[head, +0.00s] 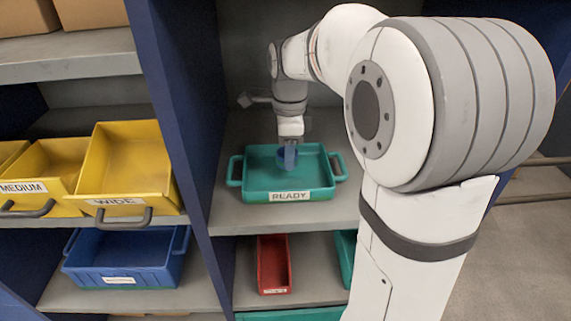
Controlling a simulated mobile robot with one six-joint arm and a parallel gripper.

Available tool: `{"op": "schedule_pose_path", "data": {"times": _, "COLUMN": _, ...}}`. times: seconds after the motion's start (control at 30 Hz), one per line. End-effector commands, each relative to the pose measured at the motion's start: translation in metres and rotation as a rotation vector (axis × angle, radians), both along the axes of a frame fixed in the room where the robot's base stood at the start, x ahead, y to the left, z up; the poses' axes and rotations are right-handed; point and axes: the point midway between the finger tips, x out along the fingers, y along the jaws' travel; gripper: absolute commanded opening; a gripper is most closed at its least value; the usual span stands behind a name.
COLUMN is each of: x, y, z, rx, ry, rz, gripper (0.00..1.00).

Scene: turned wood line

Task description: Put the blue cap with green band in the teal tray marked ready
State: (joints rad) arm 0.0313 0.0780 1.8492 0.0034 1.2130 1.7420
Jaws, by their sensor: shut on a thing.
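The teal tray marked READY (255,183) stands on a grey shelf in the middle of the head view. My gripper (288,152) points down over the tray. It is shut on a small blue thing (288,158), which looks like the blue cap. The cap is over the inside of the tray; I cannot tell whether it touches the tray floor. The green band cannot be made out at this size. My fingers hide part of the cap.
Yellow bins marked MEDIUM (52,170) and WIDE (128,170) stand on the left shelf. A blue bin (125,262) is below them. A red bin (274,265) is under the tray's shelf. A dark blue upright (180,90) divides the bays. My arm fills the right side.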

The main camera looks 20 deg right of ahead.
Motion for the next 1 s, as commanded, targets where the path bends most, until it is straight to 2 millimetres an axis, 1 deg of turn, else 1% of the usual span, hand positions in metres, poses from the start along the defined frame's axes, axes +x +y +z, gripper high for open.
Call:
{"op": "schedule_pose_path", "data": {"times": 0.2, "x": 0.0, "y": 0.001, "z": -0.03, "rx": 0.0, "ry": 0.004, "rz": 0.001, "gripper": 0.21}}
{"op": "schedule_pose_path", "data": {"times": 0.23, "x": -0.001, "y": 0.001, "z": -0.033, "rx": 0.0, "ry": 0.004, "rz": 0.002, "gripper": 0.21}}
{"op": "schedule_pose_path", "data": {"times": 0.47, "x": 0.0, "y": 0.001, "z": -0.034, "rx": 0.0, "ry": 0.001, "rz": 0.002, "gripper": 0.21}}
{"op": "schedule_pose_path", "data": {"times": 0.6, "x": 0.0, "y": 0.001, "z": -0.038, "rx": 0.0, "ry": 0.001, "rz": 0.002, "gripper": 0.21}}
{"op": "schedule_pose_path", "data": {"times": 0.63, "x": 0.0, "y": 0.001, "z": -0.037, "rx": 0.0, "ry": 0.001, "rz": 0.002, "gripper": 0.44}}
{"op": "schedule_pose_path", "data": {"times": 0.87, "x": 0.0, "y": 0.001, "z": -0.036, "rx": 0.0, "ry": 0.001, "rz": 0.003, "gripper": 0.63}}
{"op": "schedule_pose_path", "data": {"times": 1.0, "x": 0.0, "y": 0.002, "z": -0.036, "rx": 0.0, "ry": 0.001, "rz": 0.003, "gripper": 0.63}}
